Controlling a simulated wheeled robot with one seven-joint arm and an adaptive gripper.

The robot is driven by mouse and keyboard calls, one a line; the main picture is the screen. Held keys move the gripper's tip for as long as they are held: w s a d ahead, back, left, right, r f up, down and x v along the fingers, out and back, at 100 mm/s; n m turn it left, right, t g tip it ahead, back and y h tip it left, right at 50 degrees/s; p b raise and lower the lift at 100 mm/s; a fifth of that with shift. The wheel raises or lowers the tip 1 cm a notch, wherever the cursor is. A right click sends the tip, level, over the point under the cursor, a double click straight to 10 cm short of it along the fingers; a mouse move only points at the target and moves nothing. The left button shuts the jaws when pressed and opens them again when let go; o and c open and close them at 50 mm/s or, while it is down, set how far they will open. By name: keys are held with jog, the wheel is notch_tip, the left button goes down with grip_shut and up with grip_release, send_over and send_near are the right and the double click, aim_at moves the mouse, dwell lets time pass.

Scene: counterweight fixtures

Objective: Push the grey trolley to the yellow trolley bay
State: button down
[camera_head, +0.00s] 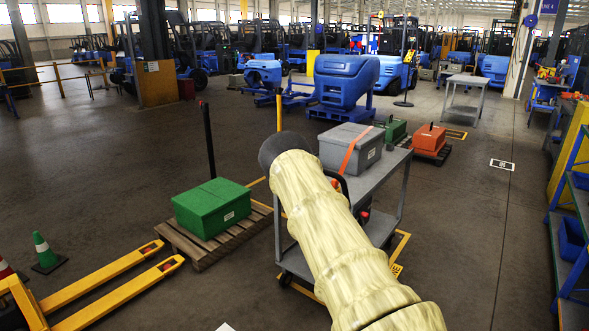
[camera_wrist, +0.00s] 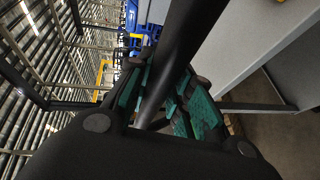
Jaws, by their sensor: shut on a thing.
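The grey trolley (camera_head: 380,175) stands in the middle of the head view, partly hidden behind my pale arm. It carries a grey box (camera_head: 352,146) with an orange strap. Yellow floor lines (camera_head: 401,246) show beside and under the trolley. In the wrist view my gripper (camera_wrist: 172,92), with green finger pads, is shut around a dark bar (camera_wrist: 193,42), apparently the trolley handle. In the head view my arm hides most of the grip.
A green box (camera_head: 212,205) sits on a wooden pallet (camera_head: 190,249) to the left. A yellow pallet jack (camera_head: 110,275) and cone (camera_head: 44,251) stand front left. An orange box (camera_head: 429,140) is behind the trolley. Shelving (camera_head: 570,215) lines the right; the floor before it is clear.

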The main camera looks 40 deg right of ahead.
jog(key=c, duration=1.3)
grip_release()
jog(key=shift+w+f, duration=0.1)
jog(key=shift+o, duration=0.2)
jog(key=shift+a, duration=0.1)
jog(key=v, duration=1.1)
jog(key=shift+s+a, duration=0.2)
jog(key=shift+s, duration=0.1)
